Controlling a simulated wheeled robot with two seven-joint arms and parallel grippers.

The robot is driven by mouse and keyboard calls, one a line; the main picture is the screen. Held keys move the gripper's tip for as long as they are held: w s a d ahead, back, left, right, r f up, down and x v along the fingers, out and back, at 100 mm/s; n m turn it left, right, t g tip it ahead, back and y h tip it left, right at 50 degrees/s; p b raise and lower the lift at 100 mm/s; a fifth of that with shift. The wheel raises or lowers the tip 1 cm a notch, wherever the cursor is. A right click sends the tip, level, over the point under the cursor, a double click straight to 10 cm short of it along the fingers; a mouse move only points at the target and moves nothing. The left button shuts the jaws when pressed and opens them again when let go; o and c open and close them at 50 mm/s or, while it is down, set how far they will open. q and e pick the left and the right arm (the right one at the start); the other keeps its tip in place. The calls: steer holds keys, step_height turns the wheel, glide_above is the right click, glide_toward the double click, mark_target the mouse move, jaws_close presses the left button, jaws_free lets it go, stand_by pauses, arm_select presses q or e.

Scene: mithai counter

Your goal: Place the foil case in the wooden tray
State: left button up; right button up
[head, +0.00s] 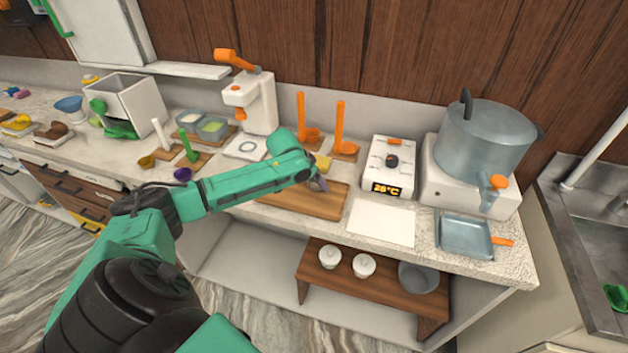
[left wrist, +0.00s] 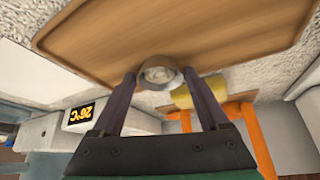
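The foil case (left wrist: 158,72) is a small round grey cup with a pale filling, seen in the left wrist view between my fingertips. My left gripper (left wrist: 160,76) has a finger against each side of it. In the head view my left gripper (head: 318,184) is over the back right part of the wooden tray (head: 325,205), and the case is mostly hidden there. The flat brown tray also fills the top of the left wrist view (left wrist: 200,35). The case overlaps the tray's edge in that view; its height above the tray is unclear. My right gripper is not in view.
A yellow block (head: 322,163) is close behind the gripper. Orange-handled ladles (head: 340,130) stand behind it. A white temperature box (head: 390,165) and a white sheet (head: 381,222) are to the right. A white press machine (head: 252,100) is behind. The tray's visible surface is clear.

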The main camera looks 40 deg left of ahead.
arm_select(q)
steer(key=shift+o, duration=0.5)
steer(key=shift+r, duration=0.2)
steer(key=b+v, duration=0.1)
steer(key=v, duration=1.1)
